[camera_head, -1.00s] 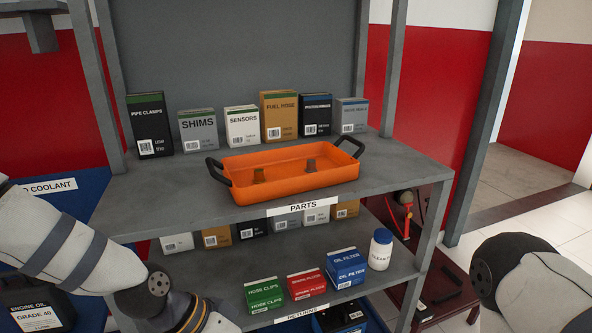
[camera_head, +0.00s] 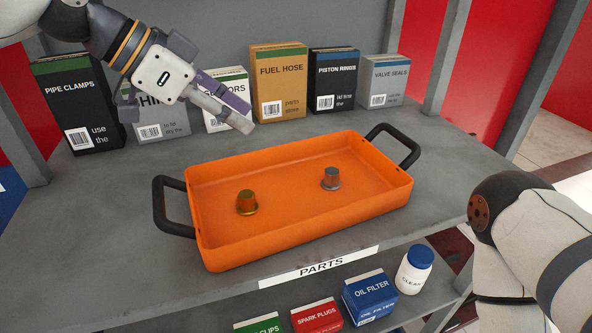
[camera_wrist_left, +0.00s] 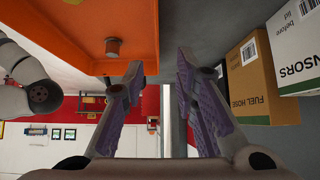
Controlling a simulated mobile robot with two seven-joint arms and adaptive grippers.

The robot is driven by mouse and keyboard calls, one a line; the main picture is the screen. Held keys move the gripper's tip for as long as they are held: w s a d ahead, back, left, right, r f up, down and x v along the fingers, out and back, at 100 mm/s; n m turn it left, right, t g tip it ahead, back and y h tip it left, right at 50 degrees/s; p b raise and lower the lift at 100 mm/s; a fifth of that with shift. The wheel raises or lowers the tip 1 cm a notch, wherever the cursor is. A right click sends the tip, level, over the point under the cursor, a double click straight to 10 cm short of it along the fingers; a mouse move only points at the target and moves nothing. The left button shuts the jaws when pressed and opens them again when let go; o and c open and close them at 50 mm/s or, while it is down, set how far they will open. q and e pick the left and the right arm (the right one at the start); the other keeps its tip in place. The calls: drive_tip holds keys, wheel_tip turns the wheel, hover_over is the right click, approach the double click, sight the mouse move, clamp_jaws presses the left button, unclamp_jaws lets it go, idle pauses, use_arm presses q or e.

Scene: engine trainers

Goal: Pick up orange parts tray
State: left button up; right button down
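The orange parts tray (camera_head: 300,225) lies flat on the upper shelf, with a black handle at its left end (camera_head: 165,205) and another at its right end (camera_head: 405,145). A brass-coloured cup-shaped part (camera_head: 246,203) and a grey one (camera_head: 331,179) stand inside it. My left gripper (camera_head: 242,112) is above the shelf behind the tray's left half, in front of the boxes. In the left wrist view its fingers (camera_wrist_left: 160,62) are apart with nothing between them, and the tray (camera_wrist_left: 75,35) shows at the upper left. My right gripper is out of view.
A row of boxes stands behind the tray, including pipe clamps (camera_head: 80,105), fuel hose (camera_head: 278,82), piston rings (camera_head: 333,80) and valve seals (camera_head: 385,82). Grey shelf posts rise at both sides. Bare shelf (camera_head: 85,220) lies left of the tray. My right arm is at the right.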

sight(277, 147)
use_arm(q)
drive_tip(key=x, duration=0.9)
drive_tip(key=shift+s+d+f, duration=0.15)
drive_tip(key=shift+f, duration=0.25)
drive_tip(key=shift+r, duration=0.1)
clamp_jaws()
